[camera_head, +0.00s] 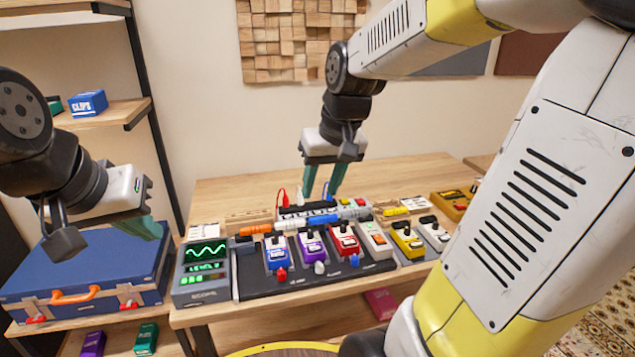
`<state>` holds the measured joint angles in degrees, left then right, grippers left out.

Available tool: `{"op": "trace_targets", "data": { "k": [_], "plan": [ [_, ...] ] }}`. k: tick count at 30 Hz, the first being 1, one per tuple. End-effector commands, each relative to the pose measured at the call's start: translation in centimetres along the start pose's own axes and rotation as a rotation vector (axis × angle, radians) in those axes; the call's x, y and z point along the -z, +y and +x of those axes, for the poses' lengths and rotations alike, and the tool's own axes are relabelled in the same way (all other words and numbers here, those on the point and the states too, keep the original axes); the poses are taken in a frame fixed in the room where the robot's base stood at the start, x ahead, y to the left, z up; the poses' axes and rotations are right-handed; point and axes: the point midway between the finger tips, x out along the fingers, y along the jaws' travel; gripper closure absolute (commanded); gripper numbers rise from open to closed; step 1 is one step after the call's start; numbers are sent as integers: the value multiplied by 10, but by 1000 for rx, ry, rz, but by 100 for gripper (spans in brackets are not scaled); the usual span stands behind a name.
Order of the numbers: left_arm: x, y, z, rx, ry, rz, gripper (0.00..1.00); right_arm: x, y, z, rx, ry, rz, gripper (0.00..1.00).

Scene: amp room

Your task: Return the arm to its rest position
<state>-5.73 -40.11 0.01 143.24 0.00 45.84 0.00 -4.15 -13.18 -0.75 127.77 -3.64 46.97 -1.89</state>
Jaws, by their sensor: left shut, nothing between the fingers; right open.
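My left gripper (150,229) hangs at the left, in front of and above the blue case (92,268). Its green fingers are together with nothing between them. My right gripper (322,188) points down over the back of the wooden table (225,192). Its two green fingers are apart and empty, just above the device with coloured jacks and buttons (352,205). Whether the fingertips touch that device cannot be told. My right arm crosses the right side of the view and hides part of the table.
A dark pedalboard (318,277) with several coloured pedals stands at the table's front. A scope box (205,270) is left of it. A yellow pedal (452,203) sits at the right. A shelf (110,112) holds a blue box (88,103). The table's back left is clear.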

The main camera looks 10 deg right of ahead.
Motion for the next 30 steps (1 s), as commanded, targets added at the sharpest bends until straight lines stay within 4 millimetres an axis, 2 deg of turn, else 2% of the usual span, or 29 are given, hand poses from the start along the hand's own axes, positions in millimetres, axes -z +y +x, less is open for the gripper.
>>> {"op": "trace_targets", "data": {
  "k": [16,20,24,30],
  "plan": [
    [0,0,0,0,0,0,100,-8,-3,-9,5,23,5,59],
    [0,0,0,0,0,0,100,-28,-9,-28,15,76,14,59],
    [0,0,0,0,0,0,100,-59,-17,-46,31,147,27,59],
    [0,0,0,0,0,0,100,-88,-25,-57,49,212,40,59]
  ]
}}
